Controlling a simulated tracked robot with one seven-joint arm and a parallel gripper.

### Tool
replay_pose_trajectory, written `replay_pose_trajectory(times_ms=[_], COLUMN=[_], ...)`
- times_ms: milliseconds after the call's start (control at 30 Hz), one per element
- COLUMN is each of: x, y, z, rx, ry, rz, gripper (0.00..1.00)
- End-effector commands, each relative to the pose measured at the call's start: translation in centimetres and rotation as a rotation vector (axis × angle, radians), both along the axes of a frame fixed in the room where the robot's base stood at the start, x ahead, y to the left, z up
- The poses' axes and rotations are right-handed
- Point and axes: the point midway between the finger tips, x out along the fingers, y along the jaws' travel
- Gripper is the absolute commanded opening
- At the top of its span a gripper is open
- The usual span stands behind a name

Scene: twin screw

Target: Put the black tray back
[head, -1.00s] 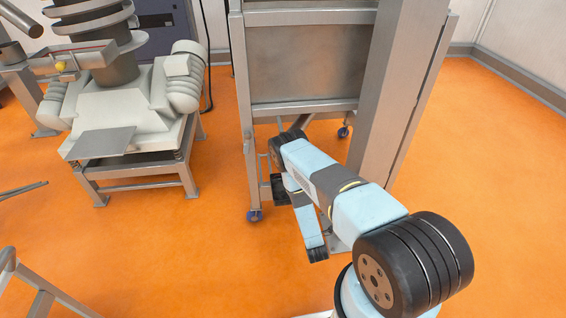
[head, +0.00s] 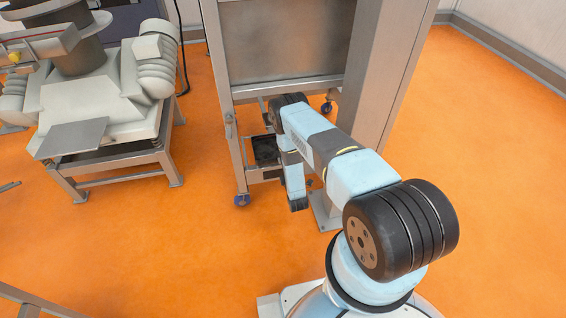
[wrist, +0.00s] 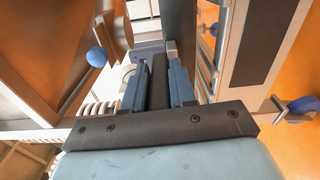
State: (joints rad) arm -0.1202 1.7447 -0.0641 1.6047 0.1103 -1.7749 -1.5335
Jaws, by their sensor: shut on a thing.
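The black tray (head: 266,150) is a dark, shallow, box-like thing low in the metal stand, just left of my arm in the head view. It sits between the stand's legs, above the floor. In the wrist view, my gripper (wrist: 158,88) has its two blue-grey fingers closed on a narrow dark strip (wrist: 159,75), which I take as part of the tray. A dark panel (wrist: 180,35) rises beyond the fingers. In the head view my arm hides the fingers and the grip. I cannot tell whether the tray rests fully on its supports.
The metal stand (head: 240,140) has upright legs and blue casters (head: 242,200) close around the tray. A thick column (head: 370,90) stands right of it. A pale machine on a frame (head: 110,100) is at the left. Orange floor is open on the right.

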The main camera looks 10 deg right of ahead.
Motion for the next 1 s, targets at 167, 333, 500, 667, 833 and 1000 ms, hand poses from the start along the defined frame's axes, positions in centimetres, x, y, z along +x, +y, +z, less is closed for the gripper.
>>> replay_pose_trajectory(times_ms=[167,333,500,667,833,1000], x=[3.7,5.8,6.2,6.1,6.2,6.2], y=[0.1,0.1,0.1,0.1,0.1,0.1], z=[0.2,0.1,-0.2,-1.8,-3.4,-3.5], rx=[0.000,0.000,0.000,0.000,0.000,-0.001], ry=[-0.006,-0.003,-0.002,0.000,-0.002,-0.002], rz=[0.000,-0.001,0.000,0.000,-0.001,0.000], gripper=[0.00,0.00,0.00,0.00,0.00,0.00])
